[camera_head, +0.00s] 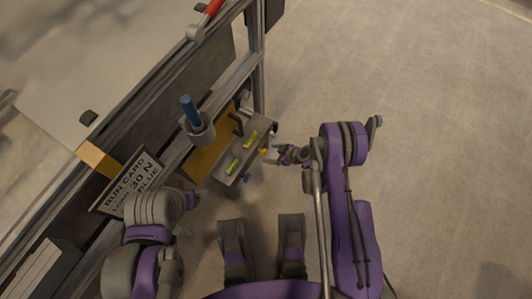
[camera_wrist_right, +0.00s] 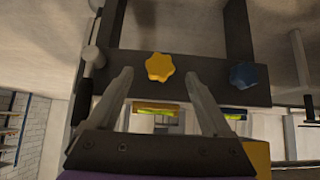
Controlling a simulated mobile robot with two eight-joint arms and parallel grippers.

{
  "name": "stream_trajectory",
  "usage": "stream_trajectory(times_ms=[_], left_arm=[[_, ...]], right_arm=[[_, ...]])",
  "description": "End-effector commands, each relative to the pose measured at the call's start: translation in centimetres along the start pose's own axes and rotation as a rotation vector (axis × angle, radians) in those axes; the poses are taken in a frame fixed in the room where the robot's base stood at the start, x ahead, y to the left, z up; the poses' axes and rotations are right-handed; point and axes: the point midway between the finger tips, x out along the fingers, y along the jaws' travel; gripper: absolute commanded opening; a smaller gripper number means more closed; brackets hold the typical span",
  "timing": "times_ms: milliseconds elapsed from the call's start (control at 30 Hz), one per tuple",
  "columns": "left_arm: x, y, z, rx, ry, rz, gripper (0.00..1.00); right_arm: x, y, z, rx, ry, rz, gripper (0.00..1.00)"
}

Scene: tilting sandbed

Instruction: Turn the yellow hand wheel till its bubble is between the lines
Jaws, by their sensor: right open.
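The yellow hand wheel (camera_head: 263,152) sits on the side of a grey block (camera_head: 258,126) with two green-yellow bubble vials, one (camera_head: 250,139) nearer the yellow wheel. In the right wrist view the lobed yellow wheel (camera_wrist_right: 159,67) lies between the finger lines, and a vial (camera_wrist_right: 156,108) shows below it. My right gripper (camera_head: 281,157) is open just right of the wheel; its fingers (camera_wrist_right: 158,76) are spread either side, with contact not clear. A blue wheel (camera_wrist_right: 243,75) is on the same block. The bubble's position is too small to tell. My left arm is at lower left; its jaws are unclear.
A blue-handled rod stands in a grey cup (camera_head: 200,130) beside the block. A "RUN CARD, LOAD 30 N, BLUE" sign (camera_head: 127,184) is left of it. The frame (camera_head: 240,75) runs behind the block. The floor at right (camera_head: 440,130) is clear.

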Motion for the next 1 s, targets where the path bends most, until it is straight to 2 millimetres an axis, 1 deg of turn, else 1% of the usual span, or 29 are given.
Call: stream_trajectory(times_ms=[33, 100, 233, 400, 600, 633, 767, 800, 867, 900, 967, 1000], left_arm=[[0.3, 0.0, 0.1, 0.000, 0.000, 0.000, 0.83], [0.4, 0.0, 0.1, 0.000, 0.001, 0.000, 0.83], [0.6, 0.0, 0.1, 0.000, 0.001, 0.000, 0.83], [0.7, 0.0, 0.1, 0.000, 0.001, 0.000, 0.83], [0.7, 0.0, 0.1, 0.000, 0.001, 0.000, 0.83], [0.7, 0.0, 0.1, 0.000, 0.001, 0.000, 0.83], [0.7, 0.0, 0.1, 0.000, 0.001, 0.000, 0.83], [0.7, 0.0, 0.1, 0.000, 0.001, 0.000, 0.83], [0.7, 0.0, 0.1, 0.000, 0.001, 0.000, 0.83], [0.7, 0.0, 0.1, 0.000, 0.001, 0.000, 0.83], [0.7, 0.0, 0.1, 0.000, 0.001, 0.000, 0.83], [0.7, 0.0, 0.1, 0.000, 0.001, 0.000, 0.83]], right_arm=[[1.1, 0.0, 0.0, -0.002, 0.000, -0.001, 0.84], [2.1, 0.0, 0.0, -0.002, 0.001, -0.001, 0.84], [3.5, 0.0, 0.0, 0.001, 0.001, -0.001, 0.84], [4.1, 0.0, 0.0, 0.001, 0.000, -0.001, 0.84], [4.1, 0.0, 0.0, 0.001, 0.000, 0.000, 0.84], [4.1, 0.0, 0.0, 0.001, 0.000, -0.001, 0.82], [4.1, 0.0, 0.0, 0.001, 0.000, -0.001, 0.59], [4.1, 0.0, 0.0, 0.001, 0.000, -0.001, 0.52], [4.0, 0.0, 0.0, 0.001, 0.000, -0.001, 0.41], [4.0, 0.0, 0.0, 0.001, 0.000, -0.001, 0.34], [4.0, 0.0, 0.0, 0.001, 0.000, -0.001, 0.23], [4.0, 0.0, 0.0, 0.001, 0.000, -0.001, 0.16]])
